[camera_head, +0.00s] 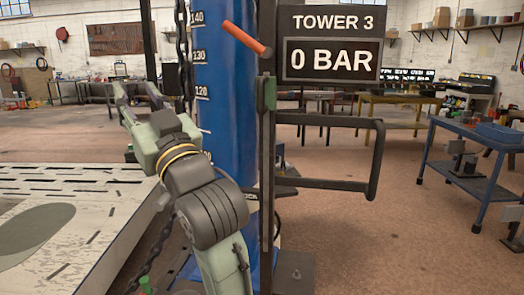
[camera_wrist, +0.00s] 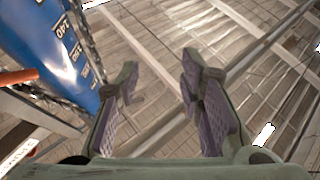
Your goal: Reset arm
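My arm rises through the lower middle of the head view, and my gripper (camera_head: 137,98) is at its end, left of the blue tower column (camera_head: 228,100). In the wrist view my gripper (camera_wrist: 157,85) shows two fingers spread wide apart. Nothing is between them. The blue column (camera_wrist: 50,40) also shows at the upper left of the wrist view, beside the left finger and apart from it. The fingers point toward a slatted or grated surface beyond.
A sign reading TOWER 3, 0 BAR (camera_head: 332,44) stands right of the column. An orange handle (camera_head: 246,38) juts out, and a black bar frame (camera_head: 374,160) extends right. A slotted bench (camera_head: 100,182) lies at left, a blue cart (camera_head: 470,180) at right. Chains hang near my arm.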

